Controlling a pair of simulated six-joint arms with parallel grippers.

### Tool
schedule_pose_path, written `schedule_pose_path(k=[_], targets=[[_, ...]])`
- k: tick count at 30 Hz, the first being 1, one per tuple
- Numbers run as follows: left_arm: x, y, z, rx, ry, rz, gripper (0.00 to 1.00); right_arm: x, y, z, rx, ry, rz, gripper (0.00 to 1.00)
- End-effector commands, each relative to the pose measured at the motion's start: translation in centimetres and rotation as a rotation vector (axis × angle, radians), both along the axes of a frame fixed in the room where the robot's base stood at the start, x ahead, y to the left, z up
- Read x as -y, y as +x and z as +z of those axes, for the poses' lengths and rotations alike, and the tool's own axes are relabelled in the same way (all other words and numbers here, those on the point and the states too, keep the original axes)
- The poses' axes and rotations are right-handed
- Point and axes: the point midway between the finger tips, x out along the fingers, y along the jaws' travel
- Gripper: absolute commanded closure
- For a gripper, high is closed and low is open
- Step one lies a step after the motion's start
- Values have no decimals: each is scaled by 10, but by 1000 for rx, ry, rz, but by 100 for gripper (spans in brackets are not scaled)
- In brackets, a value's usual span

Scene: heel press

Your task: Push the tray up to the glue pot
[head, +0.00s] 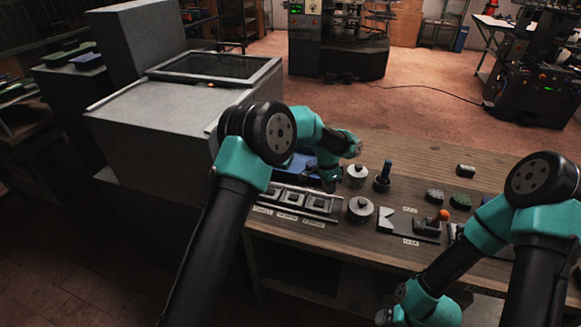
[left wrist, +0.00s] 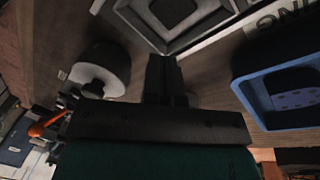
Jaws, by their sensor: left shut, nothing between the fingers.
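A blue tray (head: 299,162) lies on the left part of the table, partly hidden behind my left arm. In the left wrist view the tray (left wrist: 244,87) is at the right, apart from the fingers. Two pale lidded pots, one at the back (head: 356,178) and one nearer (head: 360,211), stand right of my left gripper; I cannot tell which holds glue. One pale pot also shows in the left wrist view (left wrist: 103,66). My left gripper (head: 331,187) is shut and empty, low between tray and pots. My right gripper (head: 388,316) is at the bottom edge, its fingers unclear.
A grey rack with square frames (head: 292,199) lies in front of the tray. A dark holder with a blue handle (head: 383,178) stands right of the back pot. A grey machine (head: 170,130) stands left.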

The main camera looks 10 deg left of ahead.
Motion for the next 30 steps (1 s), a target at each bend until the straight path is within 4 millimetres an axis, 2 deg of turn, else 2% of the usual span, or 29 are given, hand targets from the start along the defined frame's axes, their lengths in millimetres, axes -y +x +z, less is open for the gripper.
schedule_pose_path(k=[1,3,9,17,30], targets=[[17,12,2,28,32,-98,100,0,0,0,0,0,0,12],[34,27,7,64,82,-230,100,0,0,0,0,0,0,12],[72,56,20,129,214,-508,100,0,0,0,0,0,0,12],[72,68,1,136,288,-600,100,0,0,0,0,0,0,12],[68,68,0,136,289,-600,100,0,0,0,0,0,0,12]])
